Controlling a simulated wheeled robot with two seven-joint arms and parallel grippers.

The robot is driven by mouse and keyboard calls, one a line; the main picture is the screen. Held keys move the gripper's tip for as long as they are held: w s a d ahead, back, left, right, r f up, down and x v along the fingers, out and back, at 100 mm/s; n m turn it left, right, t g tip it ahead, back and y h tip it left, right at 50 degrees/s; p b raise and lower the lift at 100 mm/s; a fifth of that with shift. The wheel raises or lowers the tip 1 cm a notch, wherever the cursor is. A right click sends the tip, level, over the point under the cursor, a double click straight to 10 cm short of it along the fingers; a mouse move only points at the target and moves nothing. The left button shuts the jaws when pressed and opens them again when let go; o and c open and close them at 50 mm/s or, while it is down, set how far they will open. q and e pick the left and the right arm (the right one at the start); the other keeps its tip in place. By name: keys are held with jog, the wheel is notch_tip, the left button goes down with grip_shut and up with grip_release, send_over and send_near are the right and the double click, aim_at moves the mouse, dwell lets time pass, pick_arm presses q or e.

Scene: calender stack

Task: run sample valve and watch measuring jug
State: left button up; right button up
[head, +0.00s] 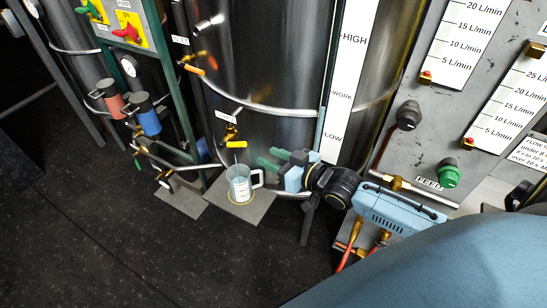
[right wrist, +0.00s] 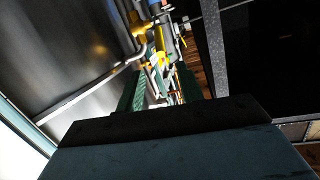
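The measuring jug (head: 240,187) is clear with a handle on its right. It stands upright inside a yellow ring on a small grey shelf (head: 254,209); I cannot tell its fill level. The sample valve (head: 236,144) has a yellow handle and sits on the steel tank above the jug. My right gripper (head: 264,160) has green fingers and points left, just right of the valve and above the jug handle. In the right wrist view its fingers (right wrist: 161,88) are apart with nothing seen held between them. My left gripper is not in view.
The tall steel tank (head: 265,60) with a level strip (head: 345,80) stands behind. Red and blue cylinders (head: 147,117) are on the left frame. Flow gauges and a green knob (head: 448,173) are on the right panel. Dark floor is clear at left.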

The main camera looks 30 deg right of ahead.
aim_at(232, 145)
jog(key=shift+f, duration=0.1)
dwell(0.3)
jog(key=w+a+b, duration=0.1)
jog(key=w, duration=0.3)
jog(key=w+a+f+t+b, duration=0.1)
jog(key=w+a+b, duration=0.1)
jog(key=w, duration=0.2)
jog(key=w+a+f+t+b, duration=0.1)
jog(key=w+a+b, duration=0.1)
jog(key=w, duration=0.2)
jog(key=shift+w, duration=0.3)
grip_shut()
